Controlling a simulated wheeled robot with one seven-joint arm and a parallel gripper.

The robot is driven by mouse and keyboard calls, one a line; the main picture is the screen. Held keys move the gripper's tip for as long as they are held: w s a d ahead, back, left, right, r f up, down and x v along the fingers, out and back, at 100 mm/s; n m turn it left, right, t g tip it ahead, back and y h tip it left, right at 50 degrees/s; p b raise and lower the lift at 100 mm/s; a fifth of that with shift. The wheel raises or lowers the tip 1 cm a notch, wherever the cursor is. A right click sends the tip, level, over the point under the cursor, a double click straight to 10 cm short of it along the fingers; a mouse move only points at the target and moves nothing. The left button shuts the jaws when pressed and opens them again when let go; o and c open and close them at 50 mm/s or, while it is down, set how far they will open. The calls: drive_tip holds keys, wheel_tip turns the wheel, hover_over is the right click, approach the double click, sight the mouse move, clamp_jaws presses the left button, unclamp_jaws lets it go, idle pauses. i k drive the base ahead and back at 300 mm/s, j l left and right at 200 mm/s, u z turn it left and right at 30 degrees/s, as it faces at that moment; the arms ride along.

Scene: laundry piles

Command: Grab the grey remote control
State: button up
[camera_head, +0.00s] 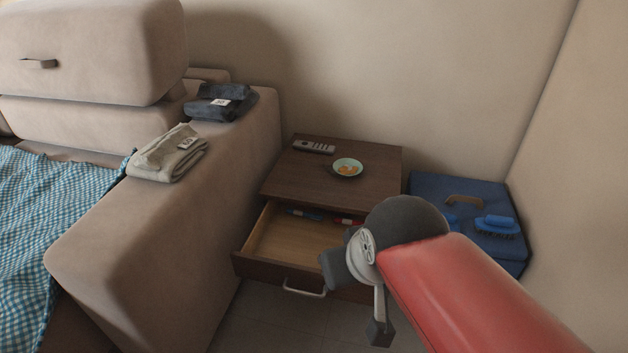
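The grey remote control (313,147) lies flat on the top of a dark brown nightstand (290,178), near its back left edge. My gripper (356,301) is in front of the nightstand and over the right part of its open drawer, nearer to the camera than the remote and below and right of it in the picture. Its two dark fingertips look spread apart, with nothing seen between them. It does not touch the remote. My arm hides part of the drawer and the nightstand's right side.
A small green bowl (348,167) with orange pieces stands right of the remote. The open drawer (270,262) holds a few thin red and blue items. A sofa with folded clothes (168,153) is at left. A blue box (440,187) with a blue brush (497,226) is at right.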

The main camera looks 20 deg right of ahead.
sight(324, 149)
drive_tip(key=i+l+u, duration=0.1)
drive_tip(key=i+u, duration=0.25)
drive_tip(key=i+l+u, duration=0.15)
drive_tip(key=u, duration=0.25)
drive_tip(key=i+l+u, duration=0.2)
drive_tip(key=u, duration=0.15)
drive_tip(key=l, duration=0.1)
